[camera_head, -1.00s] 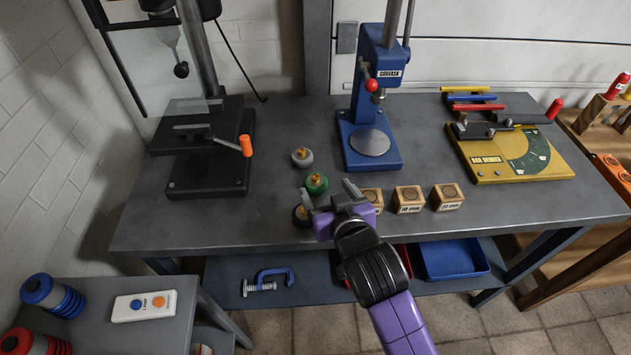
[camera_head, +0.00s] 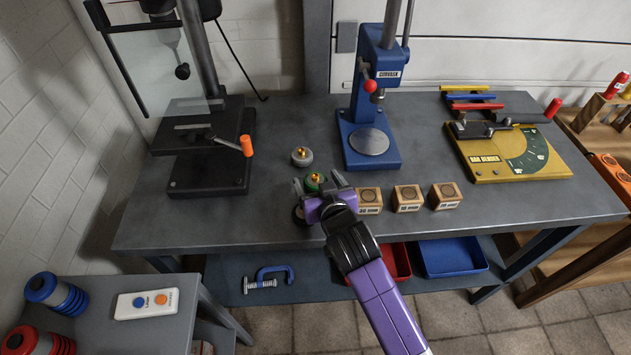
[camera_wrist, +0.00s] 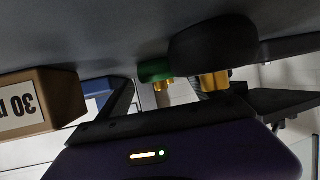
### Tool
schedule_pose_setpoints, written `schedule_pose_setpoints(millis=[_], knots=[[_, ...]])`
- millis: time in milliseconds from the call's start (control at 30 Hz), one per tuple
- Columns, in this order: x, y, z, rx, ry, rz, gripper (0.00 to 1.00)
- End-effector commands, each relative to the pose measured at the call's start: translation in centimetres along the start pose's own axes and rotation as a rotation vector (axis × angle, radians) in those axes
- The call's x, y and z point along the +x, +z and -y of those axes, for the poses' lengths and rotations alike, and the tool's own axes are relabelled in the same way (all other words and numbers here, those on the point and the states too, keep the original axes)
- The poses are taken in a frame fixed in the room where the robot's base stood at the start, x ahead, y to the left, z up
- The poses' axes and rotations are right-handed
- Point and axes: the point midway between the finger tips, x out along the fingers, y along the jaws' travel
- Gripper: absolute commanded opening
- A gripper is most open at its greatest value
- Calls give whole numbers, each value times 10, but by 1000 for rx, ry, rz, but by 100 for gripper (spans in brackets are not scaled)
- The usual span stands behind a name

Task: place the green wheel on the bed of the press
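The green wheel (camera_head: 314,183) with a brass hub stands on the workbench, partly hidden by my gripper. My gripper (camera_head: 318,184) is open, with its fingertips on either side of the green wheel in the head view; I cannot tell whether they touch it. In the wrist view the green wheel (camera_wrist: 154,70) shows between the open fingers, partly behind a dark wheel (camera_wrist: 214,45). The blue press (camera_head: 367,100) stands behind and to the right. Its round grey bed (camera_head: 369,141) is empty.
A grey wheel (camera_head: 301,156) stands behind the green one, and the dark wheel (camera_head: 299,215) in front-left, close to my gripper. Several wooden blocks (camera_head: 408,198) line the bench's front right. A black drill press (camera_head: 207,165) is at left, a yellow bender (camera_head: 510,155) at right.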

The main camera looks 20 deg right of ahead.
Motion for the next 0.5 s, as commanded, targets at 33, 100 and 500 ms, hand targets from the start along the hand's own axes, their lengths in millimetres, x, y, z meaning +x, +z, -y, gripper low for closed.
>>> schedule_pose_setpoints(millis=[33,100,500], knots=[[0,0,0,0,0,0,67],[0,0,0,0,0,0,53],[0,-1,0,0,0,-1,0]])
